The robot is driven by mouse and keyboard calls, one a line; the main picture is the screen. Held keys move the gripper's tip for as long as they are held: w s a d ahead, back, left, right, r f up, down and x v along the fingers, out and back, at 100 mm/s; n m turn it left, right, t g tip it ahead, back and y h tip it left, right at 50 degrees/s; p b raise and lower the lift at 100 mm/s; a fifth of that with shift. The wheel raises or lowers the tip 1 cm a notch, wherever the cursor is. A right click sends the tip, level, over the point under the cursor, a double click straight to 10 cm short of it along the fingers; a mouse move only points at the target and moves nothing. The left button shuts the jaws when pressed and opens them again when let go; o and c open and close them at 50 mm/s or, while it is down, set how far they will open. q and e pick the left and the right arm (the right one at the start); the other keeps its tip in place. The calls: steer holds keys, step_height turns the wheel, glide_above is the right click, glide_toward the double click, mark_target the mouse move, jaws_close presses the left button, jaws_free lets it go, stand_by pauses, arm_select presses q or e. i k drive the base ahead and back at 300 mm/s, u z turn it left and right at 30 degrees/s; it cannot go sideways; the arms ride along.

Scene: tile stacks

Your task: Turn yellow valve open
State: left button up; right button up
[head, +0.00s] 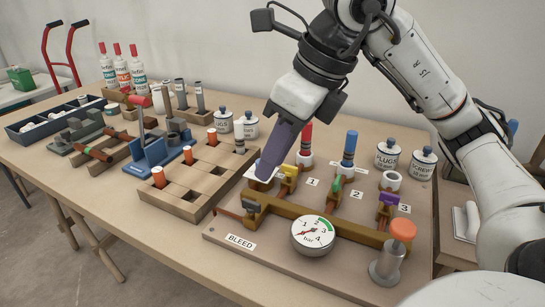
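The yellow valve (289,171) is on the brass pipe manifold (318,217) on a board, by the label 1. Its handle is partly hidden behind my gripper, so I cannot tell its exact angle. My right gripper (265,177) points down with its dark purple fingers just left of the yellow valve. I cannot tell whether it touches the valve, nor whether the fingers are apart. A green valve (337,184) by label 2 and a purple valve (388,199) by label 3 stand farther right. My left gripper is not in view.
A pressure gauge (313,235) is at the manifold's front. Red (306,136) and blue (349,147) upright pieces stand behind the valves. A wooden tray (208,177) is at the left, with white jars (388,155) at the back.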

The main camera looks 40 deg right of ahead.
mark_target(288, 170)
steer(key=k, duration=1)
